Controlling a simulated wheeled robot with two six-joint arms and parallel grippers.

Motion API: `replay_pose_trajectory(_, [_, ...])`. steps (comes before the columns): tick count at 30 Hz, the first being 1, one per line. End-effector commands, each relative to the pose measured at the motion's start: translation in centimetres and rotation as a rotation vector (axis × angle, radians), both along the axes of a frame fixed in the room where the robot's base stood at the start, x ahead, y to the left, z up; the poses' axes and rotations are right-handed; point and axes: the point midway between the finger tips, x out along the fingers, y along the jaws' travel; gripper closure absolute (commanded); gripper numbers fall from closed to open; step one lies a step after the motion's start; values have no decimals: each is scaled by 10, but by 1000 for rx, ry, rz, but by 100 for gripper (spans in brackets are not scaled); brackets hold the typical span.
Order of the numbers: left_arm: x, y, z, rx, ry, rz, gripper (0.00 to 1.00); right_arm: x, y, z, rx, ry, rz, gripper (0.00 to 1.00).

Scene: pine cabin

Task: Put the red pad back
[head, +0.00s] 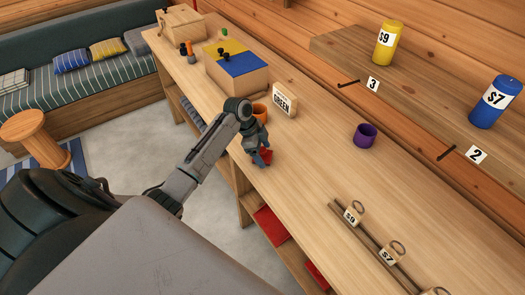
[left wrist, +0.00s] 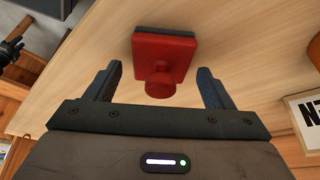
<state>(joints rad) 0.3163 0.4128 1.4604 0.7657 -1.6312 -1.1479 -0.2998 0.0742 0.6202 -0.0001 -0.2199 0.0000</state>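The red pad (left wrist: 162,55) is a square block with a round knob, lying on the wooden counter in the left wrist view. Its knob points toward my left gripper (left wrist: 158,85), whose two fingers are spread on either side of it without visibly touching. In the head view a bit of red pad (head: 265,154) shows at the fingertips of my left gripper (head: 260,157), which hides most of it. My right gripper is not in view.
A box (head: 222,83) with yellow and blue top panels is farther back. A purple cup (head: 365,136) and a tag rail (head: 368,240) stand right. Counter between is clear.

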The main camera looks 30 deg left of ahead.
Motion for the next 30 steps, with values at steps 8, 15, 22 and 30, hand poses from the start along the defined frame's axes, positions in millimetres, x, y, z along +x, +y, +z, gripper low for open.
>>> replay_pose_trajectory(8, [-1, 4, 11, 2, -4, 0, 24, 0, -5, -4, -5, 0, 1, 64])
replay_pose_trajectory(15, [-8, 23, 55, 5, -6, 0, 24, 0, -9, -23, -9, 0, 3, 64])
replay_pose_trajectory(22, [-15, 37, 96, 4, -3, 0, 24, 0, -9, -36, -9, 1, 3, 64])
replay_pose_trajectory(30, [-19, 42, 114, 0, 0, 0, 24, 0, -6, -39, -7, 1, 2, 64])
